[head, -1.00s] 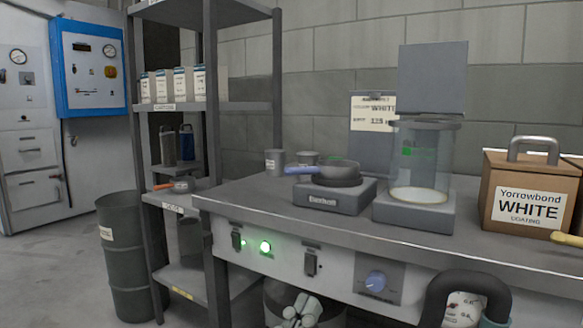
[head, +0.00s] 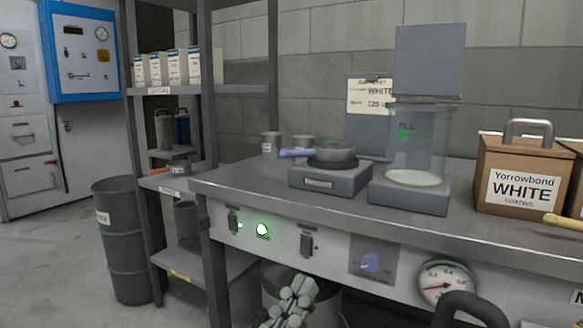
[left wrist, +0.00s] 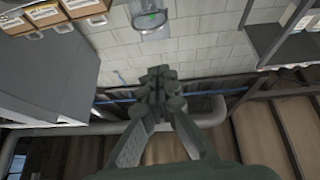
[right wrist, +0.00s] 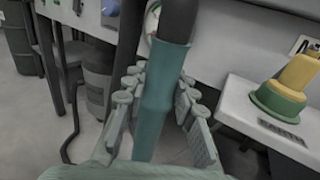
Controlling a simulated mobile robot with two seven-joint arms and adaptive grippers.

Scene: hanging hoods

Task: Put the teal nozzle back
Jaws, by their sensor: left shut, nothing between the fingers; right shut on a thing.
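The teal nozzle (right wrist: 160,100) stands upright between the fingers of my right gripper (right wrist: 157,92) in the right wrist view. The gripper is shut on it. A black hose (right wrist: 178,18) comes out of its top. In the head view only a loop of black hose (head: 474,303) shows at the bottom edge; the nozzle and right gripper are out of that picture. My left gripper (head: 292,297) is shut and empty, low in front of the bench. It also shows in the left wrist view (left wrist: 160,80) with its fingers together. I cannot make out a holder for the nozzle.
The bench (head: 400,228) carries a pan (head: 332,154) on a hotplate, a glass cylinder (head: 416,140) and a box marked WHITE (head: 524,188). A gauge (head: 446,283) is on its front. A green and yellow piece (right wrist: 280,98) sits on a white ledge near the nozzle.

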